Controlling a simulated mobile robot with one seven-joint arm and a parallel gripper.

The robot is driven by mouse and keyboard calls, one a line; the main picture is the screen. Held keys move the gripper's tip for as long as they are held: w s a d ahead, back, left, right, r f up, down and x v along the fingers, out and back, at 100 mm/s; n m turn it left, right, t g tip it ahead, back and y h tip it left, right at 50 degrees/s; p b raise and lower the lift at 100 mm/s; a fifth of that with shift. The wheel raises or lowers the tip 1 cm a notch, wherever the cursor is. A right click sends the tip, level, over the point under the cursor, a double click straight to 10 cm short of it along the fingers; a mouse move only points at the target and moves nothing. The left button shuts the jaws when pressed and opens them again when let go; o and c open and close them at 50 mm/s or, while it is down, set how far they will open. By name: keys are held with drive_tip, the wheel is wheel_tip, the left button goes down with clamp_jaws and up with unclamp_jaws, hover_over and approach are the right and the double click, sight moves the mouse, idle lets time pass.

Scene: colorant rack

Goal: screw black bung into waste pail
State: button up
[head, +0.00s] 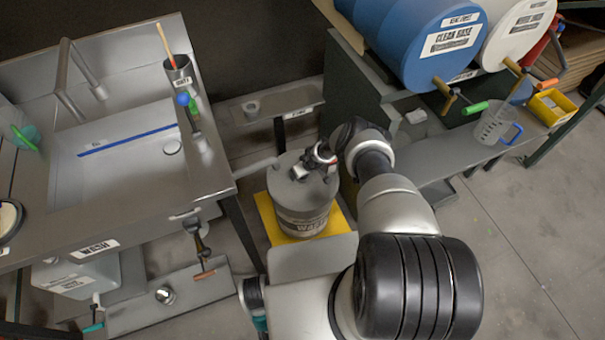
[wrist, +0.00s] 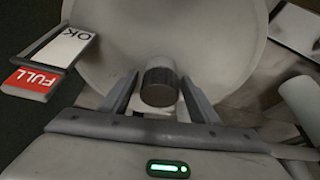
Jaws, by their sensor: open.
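The waste pail (head: 303,222) is a grey drum with a "WASTE" label, standing on a yellow base. The wrist view looks onto its pale round top (wrist: 215,45). The dark bung (wrist: 160,82), a short ribbed cylinder with a lighter end face, is at the pail top. I cannot tell whether it is seated in an opening. My gripper (head: 318,160) is over the pail in the head view. In the wrist view my gripper (wrist: 160,98) is open, one finger on each side of the bung, with visible gaps. The head view does not show the bung clearly.
A red and white FULL/OK tag (wrist: 52,62) sits left of the pail top. The steel sink bench (head: 120,215) is left of the pail. A low shelf (head: 285,100) stands behind. Blue and white drums and a grey ledge (head: 440,160) are to the right.

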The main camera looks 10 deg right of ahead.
drive_tip(key=shift+f+n+y+b, duration=0.2)
drive_tip(key=shift+n+y+b, duration=0.2)
drive_tip(key=shift+n+b, duration=0.95)
drive_tip(key=b, duration=0.2)
drive_tip(key=shift+g+b, duration=0.3)
drive_tip(key=n+y+b, duration=0.1)
drive_tip(key=n+b, duration=0.3)
drive_tip(key=b, duration=0.3)
drive_tip(key=shift+g, duration=0.4)
drive_tip(key=n+g+b, duration=0.1)
drive_tip(key=n+b, duration=0.1)
drive_tip(key=b, duration=0.3)
drive_tip(key=shift+y, duration=0.4)
drive_tip(key=n+g+b, duration=0.1)
drive_tip(key=n+b, duration=0.2)
drive_tip(key=b, duration=0.1)
drive_tip(key=shift+r+n+g, duration=0.25)
drive_tip(key=shift+n+g, duration=0.05)
drive_tip(key=shift+n, duration=0.55)
drive_tip(key=c, duration=1)
drive_tip(key=shift+r+m+p, duration=0.15)
drive_tip(key=shift+m+p, duration=0.15)
drive_tip(key=shift+p, duration=0.2)
drive_tip(key=shift+p, duration=0.35)
